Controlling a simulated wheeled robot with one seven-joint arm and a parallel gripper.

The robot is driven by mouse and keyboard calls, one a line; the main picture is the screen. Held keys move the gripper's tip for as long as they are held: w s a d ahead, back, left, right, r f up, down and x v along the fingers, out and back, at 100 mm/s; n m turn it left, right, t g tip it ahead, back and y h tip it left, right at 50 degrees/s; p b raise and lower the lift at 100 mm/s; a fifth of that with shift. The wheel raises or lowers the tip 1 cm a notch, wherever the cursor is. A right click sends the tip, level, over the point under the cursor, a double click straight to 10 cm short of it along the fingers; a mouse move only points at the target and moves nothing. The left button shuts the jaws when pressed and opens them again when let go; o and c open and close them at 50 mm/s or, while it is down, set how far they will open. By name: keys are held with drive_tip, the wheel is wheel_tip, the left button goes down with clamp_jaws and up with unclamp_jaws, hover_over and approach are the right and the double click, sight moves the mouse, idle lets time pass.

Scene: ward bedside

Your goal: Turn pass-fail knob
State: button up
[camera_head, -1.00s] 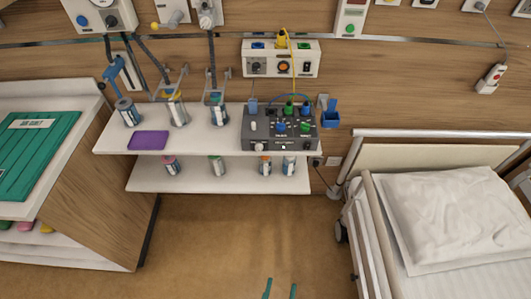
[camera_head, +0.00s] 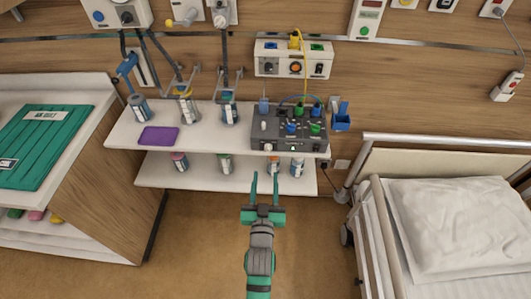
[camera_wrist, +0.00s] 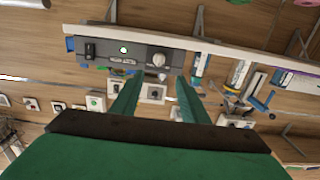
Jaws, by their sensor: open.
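A dark grey tester box (camera_head: 262,128) stands on the upper white shelf, with blue and green knobs and plugs on its sloped top. A pale round knob (camera_head: 268,147) sits on the left of its front face. The wrist view, upside down, shows this pale knob (camera_wrist: 158,60), a green light and a black switch on the front panel (camera_wrist: 108,50). The labels are too small to read, so I cannot tell which knob is pass-fail. My green gripper (camera_head: 265,178) is open and empty, in front of the shelves and apart from the box. Its fingers also show in the wrist view (camera_wrist: 158,85).
A purple pad (camera_head: 159,136) and several bottles stand left of the box. A blue holder (camera_head: 341,118) is on its right. The lower shelf (camera_head: 200,178) holds several bottles. A bed (camera_head: 440,215) is at right, a cabinet (camera_head: 105,190) at left. Floor between them is clear.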

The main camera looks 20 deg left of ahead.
sight(268, 150)
drive_tip(key=x, duration=1.1)
drive_tip(key=shift+w+d, duration=0.1)
drive_tip(key=shift+w, duration=0.1)
drive_tip(key=shift+r, duration=0.1)
clamp_jaws()
